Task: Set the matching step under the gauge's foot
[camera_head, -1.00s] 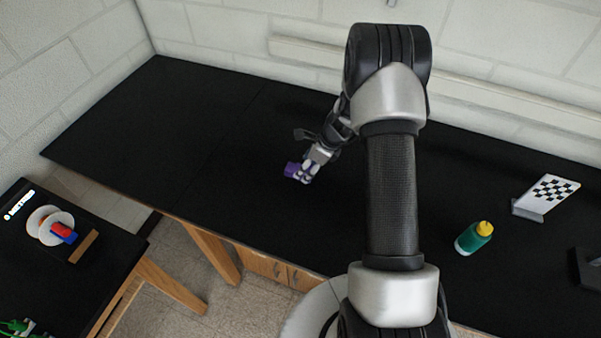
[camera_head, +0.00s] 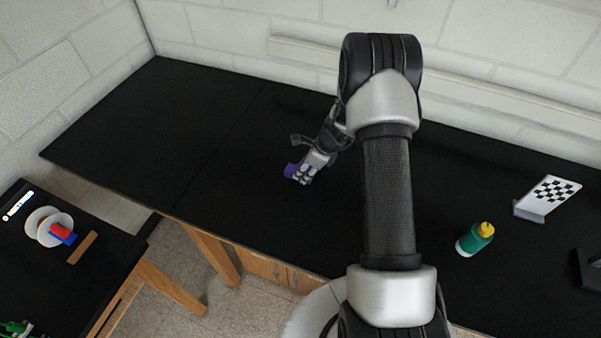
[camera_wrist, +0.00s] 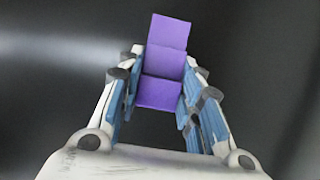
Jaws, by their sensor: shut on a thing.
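A purple stepped block (camera_wrist: 163,62) lies between the fingers of my gripper (camera_wrist: 158,92) in the wrist view, its steps running away from the palm. My gripper is shut on it, with a finger along each side. In the head view the purple block (camera_head: 291,170) shows at the tip of my gripper (camera_head: 302,175), over the middle of the black bench. I cannot tell whether the block touches the bench top. I do not make out a gauge or its foot in either view; my arm hides part of the bench.
A green bottle with a yellow cap (camera_head: 474,239), a checkered board on a stand (camera_head: 547,198) and a dark object (camera_head: 587,268) are on the right of the black bench (camera_head: 130,120). Its left part is clear. A lower side table holds white plates (camera_head: 42,226) with a red and blue item (camera_head: 61,233).

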